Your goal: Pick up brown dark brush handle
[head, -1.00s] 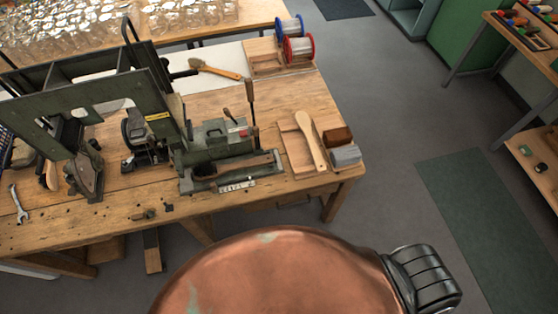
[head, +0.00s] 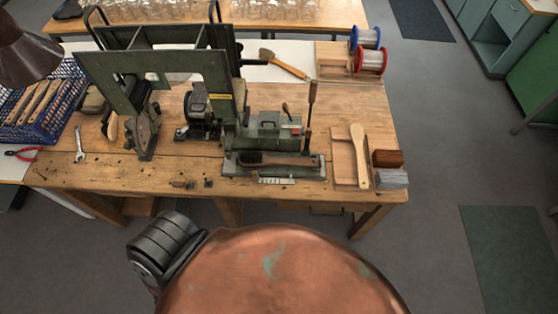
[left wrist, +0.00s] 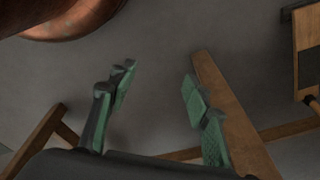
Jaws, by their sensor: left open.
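A dark brown brush handle (head: 290,161) lies across the front of the green machine (head: 268,136) on the workbench in the head view. Dark bristles show at its left end. A pale wooden brush handle (head: 359,155) lies in a shallow wooden tray (head: 343,165) to the right. My left gripper (left wrist: 160,97) is open and empty in the left wrist view, over grey floor and wooden bench legs. It is out of the head view, and no brush shows in the wrist view. My right gripper is in neither view.
A tall green frame (head: 160,66) stands behind and left of the machine. A blue basket (head: 55,120) with wooden handles is at the far left. A wrench (head: 80,145) lies nearby. Dark brown (head: 388,158) and grey (head: 391,179) blocks sit near the right edge. Front bench strip is mostly clear.

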